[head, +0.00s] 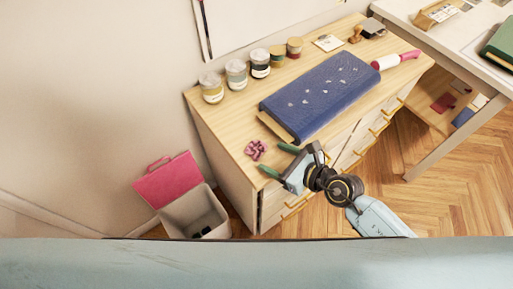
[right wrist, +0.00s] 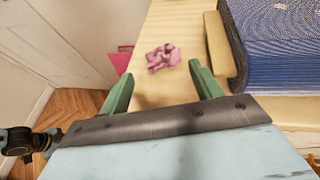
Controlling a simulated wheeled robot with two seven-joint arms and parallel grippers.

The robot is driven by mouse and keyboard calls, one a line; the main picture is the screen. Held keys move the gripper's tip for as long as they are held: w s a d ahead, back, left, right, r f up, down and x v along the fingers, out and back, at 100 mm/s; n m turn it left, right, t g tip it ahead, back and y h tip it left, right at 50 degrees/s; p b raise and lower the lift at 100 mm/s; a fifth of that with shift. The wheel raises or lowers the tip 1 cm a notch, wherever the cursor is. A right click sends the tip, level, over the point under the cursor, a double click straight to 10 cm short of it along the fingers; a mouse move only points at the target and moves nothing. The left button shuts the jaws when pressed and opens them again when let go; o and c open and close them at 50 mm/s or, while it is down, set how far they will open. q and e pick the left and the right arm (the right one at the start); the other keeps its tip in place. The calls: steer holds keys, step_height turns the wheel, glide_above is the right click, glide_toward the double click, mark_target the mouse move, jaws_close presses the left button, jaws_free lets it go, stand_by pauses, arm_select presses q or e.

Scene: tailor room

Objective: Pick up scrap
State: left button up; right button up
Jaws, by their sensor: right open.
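The scrap (head: 255,150) is a small crumpled pink-purple piece of cloth. It lies on the near left corner of the wooden cabinet top, and it also shows in the right wrist view (right wrist: 163,57). My right gripper (head: 278,160) is open and empty, its two green fingers pointing toward the scrap. In the right wrist view the gripper (right wrist: 160,85) has the scrap just beyond and between its fingertips, not touching them. My left gripper is not in view.
A blue fabric bolt (head: 325,95) lies right of the scrap on the wooden cabinet top (head: 222,115). Several jars (head: 236,73) stand behind. An open bin (head: 195,215) with a pink lid (head: 168,180) stands on the floor at left. A white table (head: 440,45) is at right.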

mark_target(262, 151)
steer(key=b+x, duration=0.1)
steer(key=x, duration=0.4)
steer(key=shift+w+a+f, duration=0.1)
steer(key=shift+w+f, duration=0.2)
steer(key=shift+w, duration=0.05)
steer(key=c, duration=0.7)
steer(key=shift+c, duration=0.3)
